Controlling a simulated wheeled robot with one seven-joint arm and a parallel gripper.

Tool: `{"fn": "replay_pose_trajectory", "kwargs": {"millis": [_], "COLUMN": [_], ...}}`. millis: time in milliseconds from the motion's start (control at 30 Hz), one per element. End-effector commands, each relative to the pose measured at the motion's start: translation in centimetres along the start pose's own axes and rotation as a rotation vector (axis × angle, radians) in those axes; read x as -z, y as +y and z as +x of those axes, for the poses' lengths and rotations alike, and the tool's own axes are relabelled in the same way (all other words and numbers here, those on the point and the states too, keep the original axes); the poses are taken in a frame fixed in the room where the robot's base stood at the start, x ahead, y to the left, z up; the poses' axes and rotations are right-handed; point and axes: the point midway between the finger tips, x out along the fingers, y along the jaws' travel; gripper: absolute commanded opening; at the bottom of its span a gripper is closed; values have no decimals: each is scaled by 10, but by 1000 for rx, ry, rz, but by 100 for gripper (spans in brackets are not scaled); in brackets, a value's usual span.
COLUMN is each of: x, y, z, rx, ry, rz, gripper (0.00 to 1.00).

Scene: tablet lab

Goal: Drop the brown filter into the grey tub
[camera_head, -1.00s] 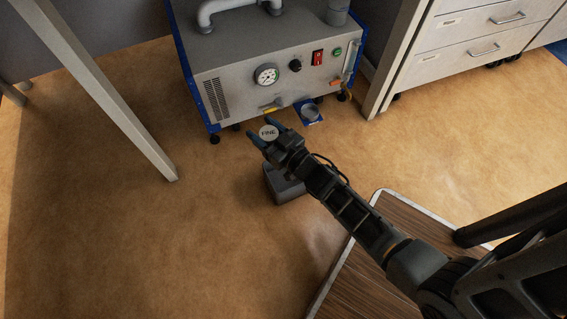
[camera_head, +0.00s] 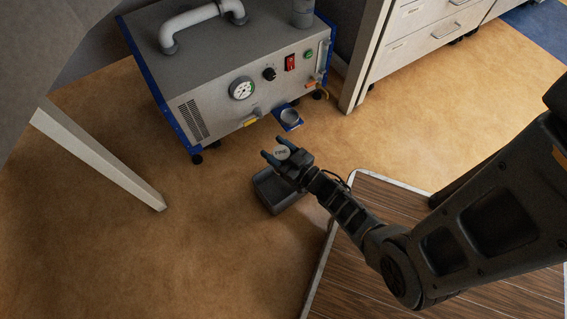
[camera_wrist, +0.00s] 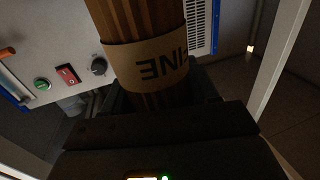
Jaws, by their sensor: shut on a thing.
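The brown filter (camera_wrist: 140,60) is a pleated cylinder with a paper band lettered "FINE" in the wrist view. The grey tub (camera_head: 264,193) is a dark open box on the floor. It appears just below my gripper in the head view, partly covered by it. The wrist view does not show the tub, and the height between filter and tub is hard to judge.
A grey machine with blue edges (camera_head: 225,100), a gauge and a red switch stands behind. A small round cup on a blue plate (camera_head: 290,117) sits at its front. A pale table leg (camera_head: 105,165) is at left, drawers (camera_head: 425,45) at back right. The left floor is clear.

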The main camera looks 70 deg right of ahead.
Motion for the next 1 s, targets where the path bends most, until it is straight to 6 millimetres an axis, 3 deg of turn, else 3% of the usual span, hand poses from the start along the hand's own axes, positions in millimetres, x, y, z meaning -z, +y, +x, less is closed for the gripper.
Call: {"fn": "replay_pose_trajectory", "kwargs": {"millis": [33, 200, 567, 600, 900, 1000], "x": [-12, -28, -31, -31, -31, -32], "y": [0, 0, 0, 0, 0, 0], "z": [0, 0, 0, 0, 0, 0], "rx": [-1, 0, 1, 1, 1, 1], "ry": [1, 1, 1, 1, 0, 0], "rz": [0, -1, 0, 0, 0, 0], "gripper": [24, 24, 24, 60, 88, 88]}}
